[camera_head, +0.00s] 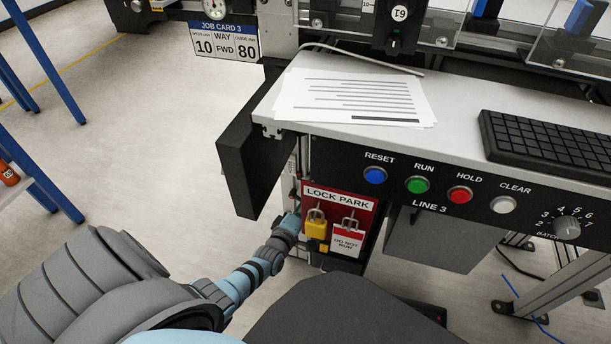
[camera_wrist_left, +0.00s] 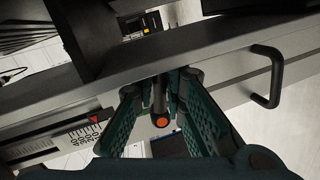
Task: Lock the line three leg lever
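In the left wrist view a dark lever with an orange round end (camera_wrist_left: 161,121) sticks out from a grey beam (camera_wrist_left: 225,68). My left gripper (camera_wrist_left: 162,88) has its two teal fingers on either side of this lever, with gaps visible at both sides. In the head view my left arm reaches down beside the LOCK PARK board (camera_head: 339,197), and its fingers and the lever are hidden there. A yellow padlock (camera_head: 316,227) and a red padlock with a white tag (camera_head: 348,243) hang on the board. My right gripper is not in view.
The LINE 3 panel (camera_head: 430,208) with coloured buttons is above right of the board. Papers (camera_head: 350,97) and a keyboard (camera_head: 550,140) lie on the console top. A black handle (camera_wrist_left: 266,78) is right of the lever in the wrist view. The floor at left is open.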

